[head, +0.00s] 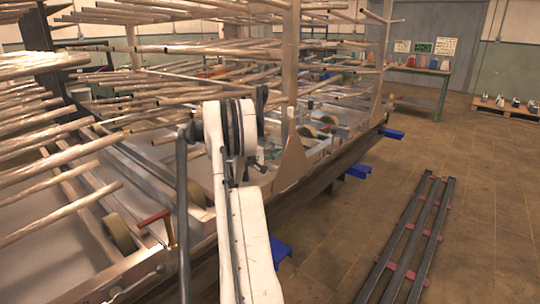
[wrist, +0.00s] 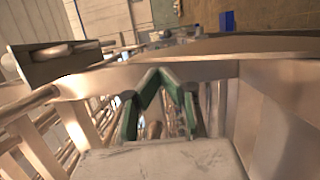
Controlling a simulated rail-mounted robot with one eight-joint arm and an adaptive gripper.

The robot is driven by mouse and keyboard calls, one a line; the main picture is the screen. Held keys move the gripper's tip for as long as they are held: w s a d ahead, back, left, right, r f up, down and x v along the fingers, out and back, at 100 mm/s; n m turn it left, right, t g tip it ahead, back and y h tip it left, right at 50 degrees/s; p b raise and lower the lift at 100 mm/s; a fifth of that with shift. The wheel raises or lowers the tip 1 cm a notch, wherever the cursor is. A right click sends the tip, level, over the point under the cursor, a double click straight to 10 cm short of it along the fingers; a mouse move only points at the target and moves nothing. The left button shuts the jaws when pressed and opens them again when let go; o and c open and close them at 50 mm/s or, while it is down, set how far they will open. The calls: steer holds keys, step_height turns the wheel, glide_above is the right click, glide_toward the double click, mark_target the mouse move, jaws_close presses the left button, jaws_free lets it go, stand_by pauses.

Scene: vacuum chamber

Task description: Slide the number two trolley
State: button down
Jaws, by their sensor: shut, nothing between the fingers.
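A metal trolley frame (head: 293,168) with upright posts and long rods stands on a raised rail bed in the head view. I cannot read a number on it. Small wheels show low on the frames, one at the near left (head: 120,232) and one farther right (head: 307,130). My white arm reaches over the bed to the frame. In the wrist view my gripper (wrist: 162,72) has green fingers that meet at their tips, with nothing between them. The tips are close to a metal frame edge (wrist: 215,70); I cannot tell whether they touch it. The head view mostly hides my gripper.
A red-handled lever (head: 153,217) sits at the near left of the bed. Blue brackets (head: 281,252) stick out from the bed's right side. Dark rails (head: 410,245) lie on the floor at right. A green bench (head: 425,72) and a pallet (head: 505,107) stand at the back. Floor between is clear.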

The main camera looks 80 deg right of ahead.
steer(key=shift+s+d, duration=0.3)
steer(key=shift+d, duration=0.05)
steer(key=s+a, duration=0.4)
steer(key=s, duration=0.4)
steer(key=shift+s, duration=0.15)
